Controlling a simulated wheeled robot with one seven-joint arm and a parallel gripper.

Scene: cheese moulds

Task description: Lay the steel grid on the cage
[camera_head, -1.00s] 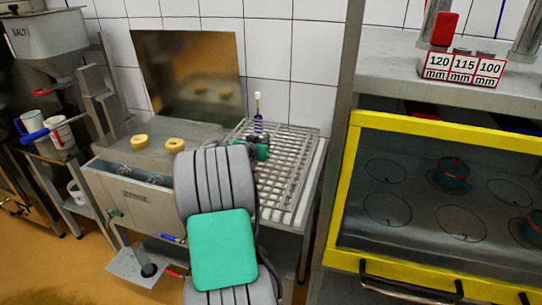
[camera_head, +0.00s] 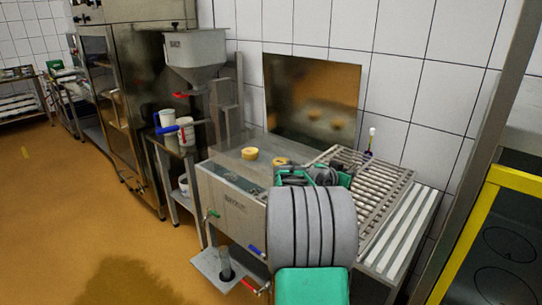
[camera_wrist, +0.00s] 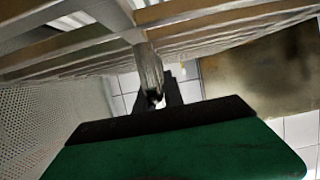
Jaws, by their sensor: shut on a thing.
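The steel grid (camera_head: 368,192), a frame of parallel bars, is above the right part of the steel bench in the head view. It looks raised and slightly tilted over white slats. My gripper (camera_head: 325,174) is at its left edge, partly hidden by my own arm. In the wrist view my gripper (camera_wrist: 154,97) is shut on a bar of the grid (camera_wrist: 215,22), whose bars run overhead across the top. A pale perforated panel (camera_wrist: 45,115) stands at the left there. I cannot tell whether it belongs to the cage; no cage is clearly recognisable.
White slats (camera_head: 402,235) lie on the bench right of the grid. Two yellow rings (camera_head: 250,154) sit on the bench (camera_head: 225,165) at left. A brown panel (camera_head: 312,100) stands behind. A hopper (camera_head: 195,55) and mugs are further left. A yellow-framed cabinet (camera_head: 462,235) is at right.

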